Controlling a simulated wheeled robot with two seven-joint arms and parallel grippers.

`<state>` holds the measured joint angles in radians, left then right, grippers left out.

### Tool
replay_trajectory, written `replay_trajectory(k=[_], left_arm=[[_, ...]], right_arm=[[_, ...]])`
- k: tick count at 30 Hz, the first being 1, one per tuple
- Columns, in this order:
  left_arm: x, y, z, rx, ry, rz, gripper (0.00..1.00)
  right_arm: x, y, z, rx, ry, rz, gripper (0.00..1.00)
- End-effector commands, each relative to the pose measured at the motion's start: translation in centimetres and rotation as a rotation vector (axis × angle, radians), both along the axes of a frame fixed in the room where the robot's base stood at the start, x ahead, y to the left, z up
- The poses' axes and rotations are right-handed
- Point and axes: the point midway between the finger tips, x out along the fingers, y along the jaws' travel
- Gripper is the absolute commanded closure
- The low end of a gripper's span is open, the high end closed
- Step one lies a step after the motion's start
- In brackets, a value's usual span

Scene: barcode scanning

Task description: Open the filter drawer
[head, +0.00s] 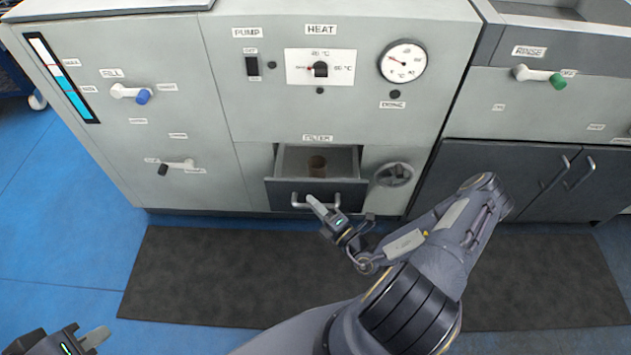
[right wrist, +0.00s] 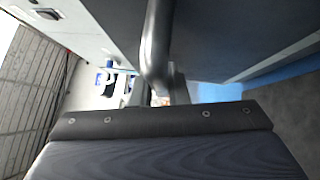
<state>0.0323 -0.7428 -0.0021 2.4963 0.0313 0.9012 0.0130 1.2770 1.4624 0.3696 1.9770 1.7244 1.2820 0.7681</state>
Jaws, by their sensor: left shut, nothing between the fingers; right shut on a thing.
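The filter drawer (head: 284,192) is below the FILTER label in the middle of the grey machine. My right gripper (head: 318,208) is shut on the handle, and the handle (right wrist: 155,50) shows close up in the right wrist view. The fingers partly hide the handle in the head view. My left gripper (head: 92,342) is shut and empty at the lower left, away from the machine.
A round handwheel (head: 392,174) is just right of the drawer. Two lever valves (head: 130,93) (head: 177,167) are on the left panel. A dark mat (head: 220,280) lies on the blue floor in front. A rinse unit (head: 540,110) stands at the right.

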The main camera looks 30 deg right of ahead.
Motion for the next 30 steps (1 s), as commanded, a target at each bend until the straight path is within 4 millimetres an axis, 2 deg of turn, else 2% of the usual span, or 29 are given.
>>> replay_trajectory(k=[3, 10, 16, 26, 27, 30], left_arm=[[0.0, 0.0, 0.8, 0.000, 0.000, 0.000, 1.00], [0.0, 0.0, 1.3, 0.000, 0.000, 0.000, 1.00], [0.0, 0.0, 1.4, 0.000, 0.000, 0.000, 1.00], [0.0, 0.0, 1.4, 0.000, 0.000, 0.000, 1.00], [0.0, 0.0, 1.4, 0.000, 0.000, 0.000, 1.00], [0.0, 0.0, 1.4, 0.000, 0.000, 0.000, 1.00]], right_arm=[[-2.1, 1.3, 0.2, 0.004, 0.002, 0.002, 1.00], [-4.6, 2.8, 0.0, 0.002, 0.002, 0.001, 1.00], [-5.4, 3.3, 0.0, -0.001, -0.001, 0.001, 1.00], [-5.4, 3.3, -0.1, -0.002, -0.001, 0.001, 1.00], [-5.4, 3.3, -0.1, -0.001, 0.000, 0.001, 0.83], [-5.4, 3.3, -0.1, -0.001, 0.000, 0.001, 0.70]])
